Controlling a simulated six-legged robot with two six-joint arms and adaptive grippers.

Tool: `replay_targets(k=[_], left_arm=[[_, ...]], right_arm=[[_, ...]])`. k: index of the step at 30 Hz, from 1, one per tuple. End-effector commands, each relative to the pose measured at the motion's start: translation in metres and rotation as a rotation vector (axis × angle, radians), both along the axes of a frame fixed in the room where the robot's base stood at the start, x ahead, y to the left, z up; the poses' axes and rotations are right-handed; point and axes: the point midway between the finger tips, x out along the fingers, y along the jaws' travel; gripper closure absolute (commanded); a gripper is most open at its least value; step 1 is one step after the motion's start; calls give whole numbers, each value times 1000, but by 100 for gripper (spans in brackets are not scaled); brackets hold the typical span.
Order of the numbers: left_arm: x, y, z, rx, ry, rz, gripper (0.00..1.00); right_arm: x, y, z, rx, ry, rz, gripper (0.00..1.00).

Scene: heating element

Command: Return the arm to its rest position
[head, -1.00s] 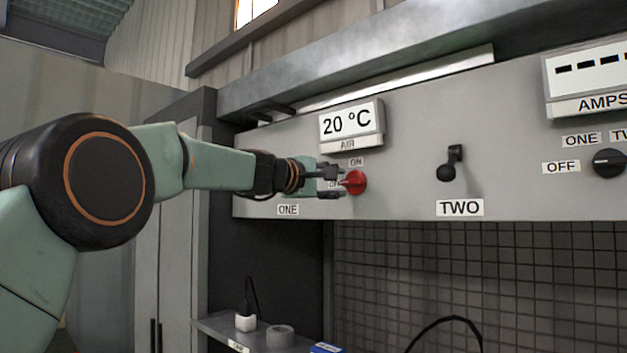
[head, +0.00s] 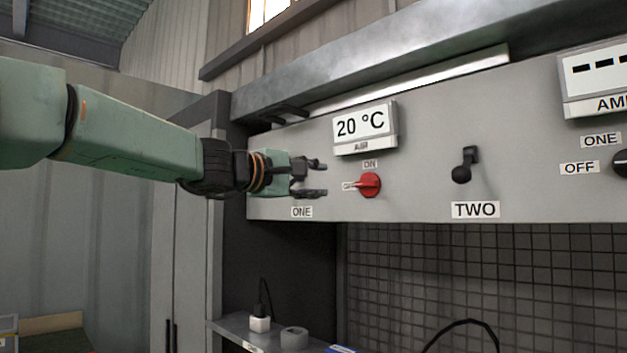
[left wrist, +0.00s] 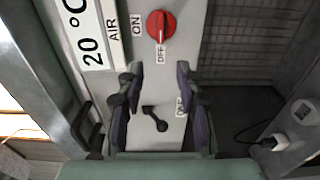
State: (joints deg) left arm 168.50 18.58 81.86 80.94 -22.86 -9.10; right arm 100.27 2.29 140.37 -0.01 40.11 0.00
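My left gripper (head: 322,178) is open and empty in front of the grey panel, left of the red knob (head: 370,185) and apart from it. The red knob appears to point left toward its OFF label, with the ON label above it. In the left wrist view the two fingers of the left gripper (left wrist: 157,76) stand wide apart, with the red knob (left wrist: 161,26) beyond the tips. A dark lever (left wrist: 154,119) shows between the fingers there; in the head view the gripper hides it. My right gripper is not in view.
The grey panel (head: 420,190) carries a 20 °C display (head: 363,125), a black lever (head: 463,170) above the TWO label, and an amps meter (head: 597,80). Below are a shelf (head: 235,332) with a white block and a grey roll, and a dark grid (head: 440,260).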

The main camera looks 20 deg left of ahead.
Motion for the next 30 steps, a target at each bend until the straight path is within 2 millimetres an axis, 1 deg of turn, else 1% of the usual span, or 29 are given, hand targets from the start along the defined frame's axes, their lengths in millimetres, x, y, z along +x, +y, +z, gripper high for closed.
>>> replay_targets(k=[13, 16, 17, 20, 21, 23, 24, 26, 27, 29, 30], left_arm=[[0, 0, 0, -2, 1, 0, 64], [3, 8, -3, 2, 12, 40, 64], [5, 13, -6, 19, 21, 64, 64], [8, 29, -53, 144, 104, 165, 64], [8, 33, -78, 220, 144, 204, 64], [9, 38, -121, 320, 201, 243, 64], [10, 40, -148, 378, 236, 260, 64], [9, 42, -189, 464, 284, 276, 64], [8, 42, -215, 520, 312, 282, 64], [4, 43, -255, 602, 353, 285, 64], [1, 43, -281, 656, 379, 282, 64]], right_arm=[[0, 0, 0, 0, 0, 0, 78], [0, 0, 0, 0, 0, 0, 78], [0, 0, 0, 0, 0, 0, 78], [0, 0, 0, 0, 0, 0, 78], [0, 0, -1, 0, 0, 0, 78], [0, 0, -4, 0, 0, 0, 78], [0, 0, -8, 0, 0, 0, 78], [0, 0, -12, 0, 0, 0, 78], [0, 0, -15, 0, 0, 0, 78], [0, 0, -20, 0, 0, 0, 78], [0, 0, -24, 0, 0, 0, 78]])
